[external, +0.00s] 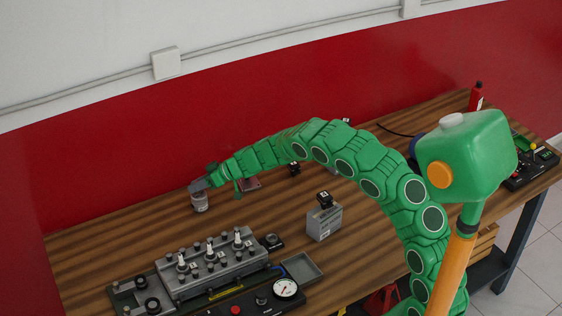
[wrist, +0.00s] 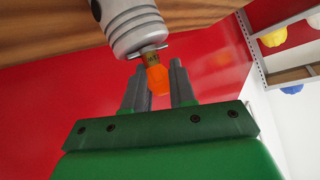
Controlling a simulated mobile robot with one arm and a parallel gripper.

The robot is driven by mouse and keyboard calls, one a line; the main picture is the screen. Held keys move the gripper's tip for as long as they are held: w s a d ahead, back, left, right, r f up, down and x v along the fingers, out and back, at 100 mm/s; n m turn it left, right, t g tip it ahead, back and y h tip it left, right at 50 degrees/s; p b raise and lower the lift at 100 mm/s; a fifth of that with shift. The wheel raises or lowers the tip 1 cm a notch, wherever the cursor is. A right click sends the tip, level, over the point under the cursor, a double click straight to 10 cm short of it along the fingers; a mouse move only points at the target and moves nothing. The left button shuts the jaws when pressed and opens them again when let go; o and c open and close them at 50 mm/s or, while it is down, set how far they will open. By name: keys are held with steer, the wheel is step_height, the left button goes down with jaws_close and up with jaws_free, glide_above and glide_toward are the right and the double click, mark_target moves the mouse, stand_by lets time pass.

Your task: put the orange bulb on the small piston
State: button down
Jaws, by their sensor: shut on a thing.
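The orange bulb (wrist: 157,80) is between my gripper's fingertips (wrist: 158,70) in the wrist view, and my gripper is shut on it. Its brass base points at the end of a grey ribbed piston (wrist: 136,22) with a metal cross pin. The base overlaps the piston's end in the picture; I cannot tell whether they touch. In the external view the piston (external: 199,202) stands upright on the bench, with my gripper (external: 198,185) just above it. The bulb is hidden there.
A grey engine trainer (external: 215,268) with several spark plugs and a round gauge (external: 286,288) fills the bench front. A grey box (external: 324,222) with a black part on top stands right of the piston. A red bottle (external: 475,97) is at the far right. Bare wood surrounds the piston.

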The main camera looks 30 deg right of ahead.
steer(key=c, duration=0.9)
jaws_free()
steer(key=shift+v, duration=6.05)
